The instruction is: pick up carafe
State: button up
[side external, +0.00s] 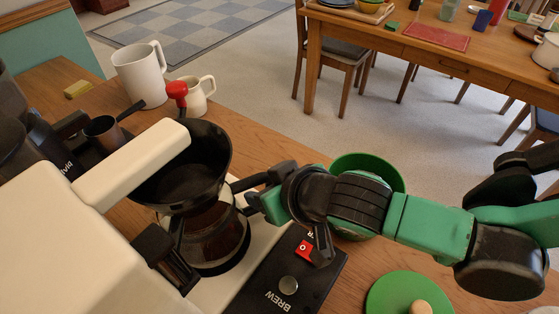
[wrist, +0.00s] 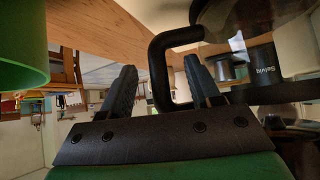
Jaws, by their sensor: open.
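The carafe (side external: 216,236) is a glass pot with dark brown liquid, standing in the cream coffee maker under the black brew basket (side external: 190,172). In the wrist view, the carafe's glass (wrist: 245,18) is at the upper right, with its black loop handle (wrist: 157,72) in front of it. My gripper (side external: 254,191) reaches the handle side of the carafe from the right. In the wrist view my gripper (wrist: 160,68) is open, with the handle between its two fingers. The left finger is clearly apart from the handle; contact at the right finger cannot be told.
The coffee maker's black switch panel (side external: 290,285) is below my gripper. A green bowl (side external: 385,170) sits behind my wrist, and a green lid (side external: 395,292) lies at the lower right. A white pitcher (side external: 138,73) and small white jug (side external: 197,99) stand behind the brewer.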

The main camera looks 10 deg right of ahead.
jog(key=shift+x, duration=1.05)
grip_shut()
dwell(0.7)
